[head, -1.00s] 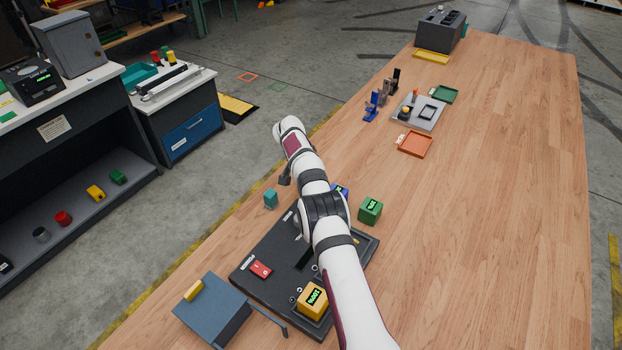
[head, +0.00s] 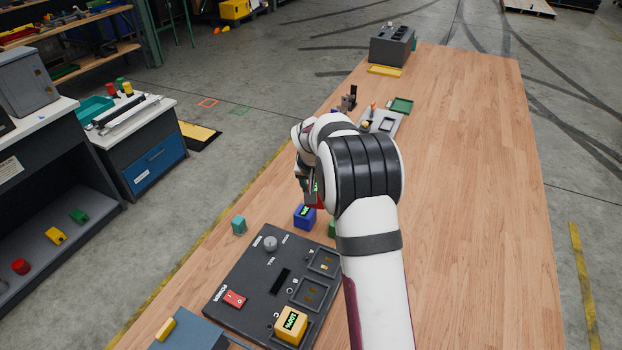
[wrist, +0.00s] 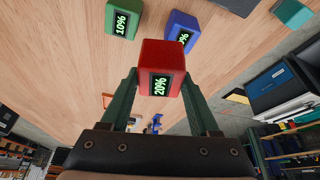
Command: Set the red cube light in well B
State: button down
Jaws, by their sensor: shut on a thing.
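The red cube light (wrist: 162,66), its display reading 20%, is between the fingers of my gripper (wrist: 160,90), which is shut on it. In the head view a sliver of the red cube (head: 319,205) shows under my wrist, above the table beyond the dark panel (head: 245,270); the rest is hidden by my arm. Well B (head: 308,293) is a square recess on the panel and looks empty. Well A (head: 322,262), farther back, also looks empty. A yellow cube light (head: 291,325) reading 100% sits at well C. My gripper is away from the panel, past its far edge.
A blue cube (head: 304,216) and a partly hidden green cube (head: 332,229) stand just beyond the panel. A small teal block (head: 239,226) is to the left. The panel bears a grey knob (head: 270,243) and red power switch (head: 233,299). The table's right side is clear.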

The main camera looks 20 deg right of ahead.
jog(key=shift+s+a+f+n+g+y, duration=0.15)
jog(key=shift+s+a+f+n+y, duration=1)
jog(key=shift+s+n, duration=1.75)
jog(key=shift+s+a+f+n+g+y, duration=0.15)
jog(key=shift+s+a+n+y, duration=0.55)
jog(key=shift+s+a+n, duration=2.15)
jog(key=shift+s+a+f+n+g+y, duration=0.1)
jog(key=shift+s+a+f+n+y, duration=0.55)
jog(key=shift+s+n, duration=2.3)
jog(key=shift+s+d+f+m+y, duration=0.15)
jog(key=shift+s+f+m, duration=0.05)
jog(key=shift+s+m, duration=0.35)
jog(key=shift+s+d+f+m+y, duration=0.1)
jog(key=shift+s+f+m+y, duration=0.05)
jog(key=shift+s+m, duration=0.4)
jog(key=shift+f, duration=0.3)
jog(key=shift+f, duration=0.9)
